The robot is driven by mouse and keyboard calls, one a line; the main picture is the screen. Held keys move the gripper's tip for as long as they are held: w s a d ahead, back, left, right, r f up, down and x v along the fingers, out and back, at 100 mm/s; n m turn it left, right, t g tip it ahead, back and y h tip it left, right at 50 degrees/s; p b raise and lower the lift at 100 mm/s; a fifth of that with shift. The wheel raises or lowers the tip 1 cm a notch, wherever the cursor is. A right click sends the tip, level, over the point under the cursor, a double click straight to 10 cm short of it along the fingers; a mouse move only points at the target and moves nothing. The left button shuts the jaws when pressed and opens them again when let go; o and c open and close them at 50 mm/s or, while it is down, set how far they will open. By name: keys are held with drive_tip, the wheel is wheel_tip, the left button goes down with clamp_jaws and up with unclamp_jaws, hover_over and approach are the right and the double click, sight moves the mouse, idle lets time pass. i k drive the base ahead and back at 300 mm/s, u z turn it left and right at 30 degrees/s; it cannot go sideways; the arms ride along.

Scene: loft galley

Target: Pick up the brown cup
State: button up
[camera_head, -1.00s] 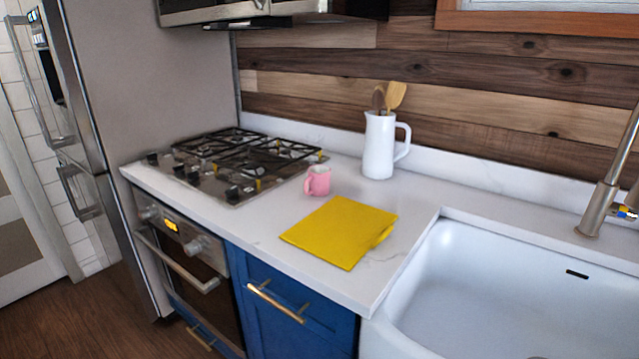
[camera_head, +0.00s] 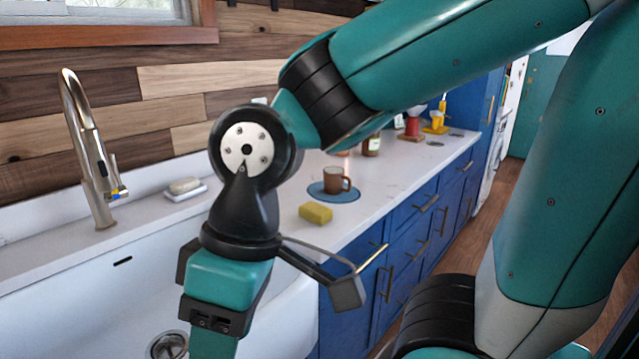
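The brown cup (camera_head: 336,179) stands upright on a round blue mat (camera_head: 345,196) on the white counter, right of the sink. Its handle points to the right. My gripper (camera_head: 225,335) hangs over the sink, to the left of the cup and nearer the camera, apart from it. Its fingertips are not clearly visible, so I cannot tell whether it is open or shut.
A yellow sponge (camera_head: 316,213) lies on the counter in front of the mat. A soap dish (camera_head: 185,190) and tall faucet (camera_head: 88,140) are at the sink (camera_head: 60,290). A red item (camera_head: 412,126) and yellow cup (camera_head: 437,120) stand farther along.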

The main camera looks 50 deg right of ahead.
sight(334, 177)
drive_tip(key=z, duration=2.55)
drive_tip(key=i, duration=1.25)
drive_tip(key=u, duration=2.45)
